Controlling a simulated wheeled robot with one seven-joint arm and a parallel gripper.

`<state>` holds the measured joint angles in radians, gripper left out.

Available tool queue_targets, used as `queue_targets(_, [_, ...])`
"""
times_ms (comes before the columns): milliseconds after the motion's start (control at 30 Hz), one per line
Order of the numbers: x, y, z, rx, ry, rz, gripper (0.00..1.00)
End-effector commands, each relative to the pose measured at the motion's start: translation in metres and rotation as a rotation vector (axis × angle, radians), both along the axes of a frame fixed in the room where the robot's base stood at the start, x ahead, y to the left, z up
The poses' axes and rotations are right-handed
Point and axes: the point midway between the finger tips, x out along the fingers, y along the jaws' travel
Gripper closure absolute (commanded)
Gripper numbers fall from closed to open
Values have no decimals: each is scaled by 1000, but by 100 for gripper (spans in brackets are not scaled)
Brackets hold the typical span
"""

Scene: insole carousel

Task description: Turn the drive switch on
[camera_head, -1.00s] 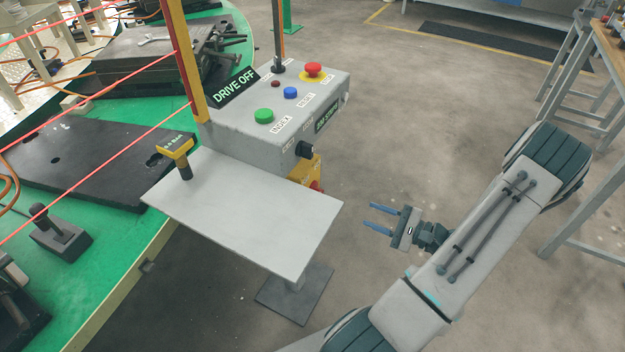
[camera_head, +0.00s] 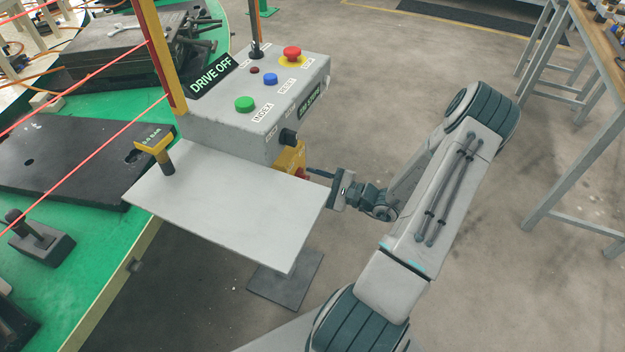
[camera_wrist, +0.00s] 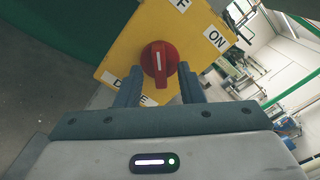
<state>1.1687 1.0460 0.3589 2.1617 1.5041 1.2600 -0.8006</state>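The drive switch is a red rotary knob (camera_wrist: 160,62) on a yellow plate (camera_wrist: 128,48), with OFF and ON labels partly in view in the wrist view. Its white pointer line stands roughly along the picture's vertical, not toward the ON label (camera_wrist: 215,39). In the head view the yellow switch box (camera_head: 290,157) sits on the side of the grey console, and the knob is partly hidden. My gripper (camera_wrist: 158,90) is open, its two fingers on either side of the knob's lower part. I cannot tell if they touch it. A sign reads DRIVE OFF (camera_head: 212,75).
The grey console (camera_head: 228,125) carries green, blue and red buttons and a black selector (camera_head: 288,137). A white shelf (camera_head: 230,210) juts out close to my gripper, holding a yellow-topped black tool (camera_head: 158,148). Open floor lies to the right, before a workbench (camera_head: 600,50).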

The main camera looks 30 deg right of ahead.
Motion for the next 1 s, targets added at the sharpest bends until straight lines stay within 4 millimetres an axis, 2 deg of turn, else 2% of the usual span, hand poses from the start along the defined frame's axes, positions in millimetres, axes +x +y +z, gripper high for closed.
queue_targets(300, [3, 2, 0, 0, 0, 0, 65])
queue_targets(333, [3, 2, 0, 0, 0, 0, 71])
queue_targets(433, [2, 2, 0, 0, 0, 0, 99])
queue_targets(767, [2, 2, 0, 13, 10, 0, 100])
queue_targets(1000, [2, 2, 1, 95, 73, 1, 100])
